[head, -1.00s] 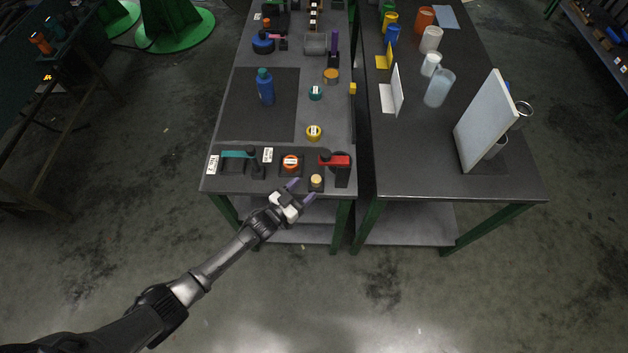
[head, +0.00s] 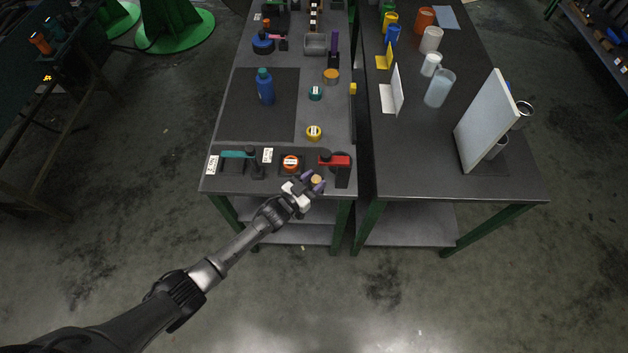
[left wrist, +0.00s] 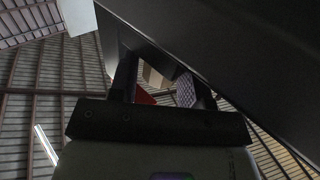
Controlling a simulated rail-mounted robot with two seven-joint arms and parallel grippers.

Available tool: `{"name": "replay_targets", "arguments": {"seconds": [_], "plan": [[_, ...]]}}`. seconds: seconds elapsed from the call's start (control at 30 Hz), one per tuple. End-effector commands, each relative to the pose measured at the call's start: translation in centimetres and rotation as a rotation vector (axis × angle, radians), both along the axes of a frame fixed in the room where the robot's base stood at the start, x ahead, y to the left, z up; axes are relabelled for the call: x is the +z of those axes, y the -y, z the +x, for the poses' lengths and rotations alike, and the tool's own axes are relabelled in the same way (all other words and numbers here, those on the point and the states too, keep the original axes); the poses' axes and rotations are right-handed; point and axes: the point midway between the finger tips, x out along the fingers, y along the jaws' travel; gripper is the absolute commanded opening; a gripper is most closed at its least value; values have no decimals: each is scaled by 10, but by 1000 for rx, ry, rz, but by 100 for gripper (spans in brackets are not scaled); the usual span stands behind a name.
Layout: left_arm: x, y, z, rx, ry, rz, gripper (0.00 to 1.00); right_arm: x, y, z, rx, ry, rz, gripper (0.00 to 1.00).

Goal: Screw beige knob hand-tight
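The beige knob (head: 317,180) is at the front edge of the dark panel on the left table, below the red-handled part. My left gripper (head: 312,182) has reached the knob from the front left, its purple-padded fingers apart on either side of it. In the left wrist view the beige knob (left wrist: 154,78) shows between the two spread fingers (left wrist: 158,88), with a gap visible, so the gripper looks open. Contact with the knob cannot be made out. My right gripper is in neither view.
Beside the knob are a red-handled part (head: 335,160), an orange round part (head: 291,163) and a teal-handled part (head: 238,154). A yellow ring (head: 314,132) lies behind. A second table (head: 430,180) stands to the right across a narrow gap.

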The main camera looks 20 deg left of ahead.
Motion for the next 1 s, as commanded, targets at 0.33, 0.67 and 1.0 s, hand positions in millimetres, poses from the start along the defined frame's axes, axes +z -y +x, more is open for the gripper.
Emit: {"name": "replay_targets", "arguments": {"seconds": [0.33,0.67,1.0], "plan": [[0,0,0,0,0,0,11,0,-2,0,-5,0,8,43],[-1,-2,3,-148,10,8,10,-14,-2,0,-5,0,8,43],[0,-3,4,-378,7,2,11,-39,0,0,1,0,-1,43]]}}
